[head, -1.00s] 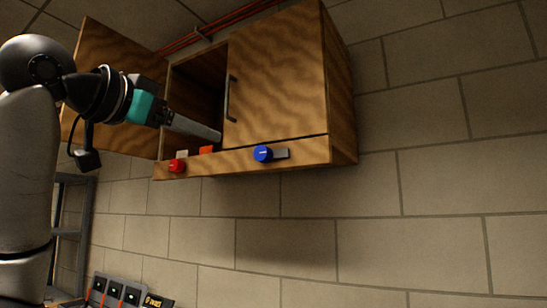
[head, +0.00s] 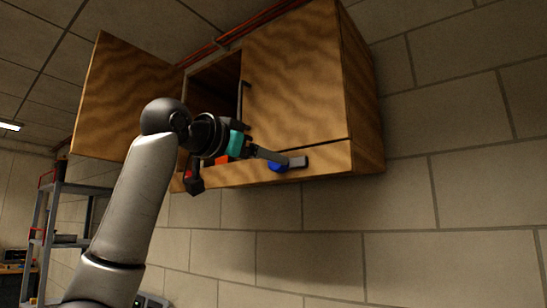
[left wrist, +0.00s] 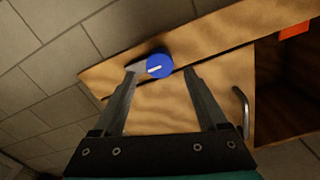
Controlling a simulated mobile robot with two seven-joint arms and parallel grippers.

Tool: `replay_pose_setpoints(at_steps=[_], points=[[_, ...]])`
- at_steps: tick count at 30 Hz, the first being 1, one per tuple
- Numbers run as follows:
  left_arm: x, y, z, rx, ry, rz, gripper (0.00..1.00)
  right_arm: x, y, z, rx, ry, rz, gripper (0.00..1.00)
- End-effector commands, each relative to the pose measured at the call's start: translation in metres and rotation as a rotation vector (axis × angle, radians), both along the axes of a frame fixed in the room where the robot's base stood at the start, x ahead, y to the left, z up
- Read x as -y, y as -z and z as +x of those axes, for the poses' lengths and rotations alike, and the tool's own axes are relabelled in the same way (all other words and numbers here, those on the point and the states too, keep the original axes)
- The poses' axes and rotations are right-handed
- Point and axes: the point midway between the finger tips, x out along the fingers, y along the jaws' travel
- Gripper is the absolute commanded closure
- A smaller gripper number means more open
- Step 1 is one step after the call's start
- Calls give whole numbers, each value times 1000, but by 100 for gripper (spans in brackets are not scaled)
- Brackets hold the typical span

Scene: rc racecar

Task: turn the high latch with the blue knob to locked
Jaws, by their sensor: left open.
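The blue knob (head: 277,168) sits on the lower front rail of the wooden wall cabinet, partly hidden by my left gripper (head: 284,159). The latch's grey bar (head: 299,162) sticks out to the right of the knob. In the left wrist view, the blue knob (left wrist: 159,66) has a white mark and lies between the tips of my open left gripper (left wrist: 160,72). The grey bar (left wrist: 137,66) shows there to the knob's left, by one fingertip. I cannot tell whether the fingers touch the knob. My right gripper is not in view.
The cabinet's right door (head: 295,85) is shut and has a dark handle (head: 243,100). Its left door (head: 120,100) stands open. An orange object (head: 222,160) is behind my left wrist. A grey shelf rack (head: 40,235) stands at left. The wall below the cabinet is clear.

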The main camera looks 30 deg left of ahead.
Motion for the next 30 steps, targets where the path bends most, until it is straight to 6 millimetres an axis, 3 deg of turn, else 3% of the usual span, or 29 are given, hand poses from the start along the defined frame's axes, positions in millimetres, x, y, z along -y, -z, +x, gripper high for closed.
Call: replay_pose_setpoints(at_steps=[6,18,30], points=[[2,0,27,-2,-1,0,25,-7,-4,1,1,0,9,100],[3,0,34,-1,-1,1,25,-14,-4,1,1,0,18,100],[2,0,34,0,-1,1,70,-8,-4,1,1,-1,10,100]])
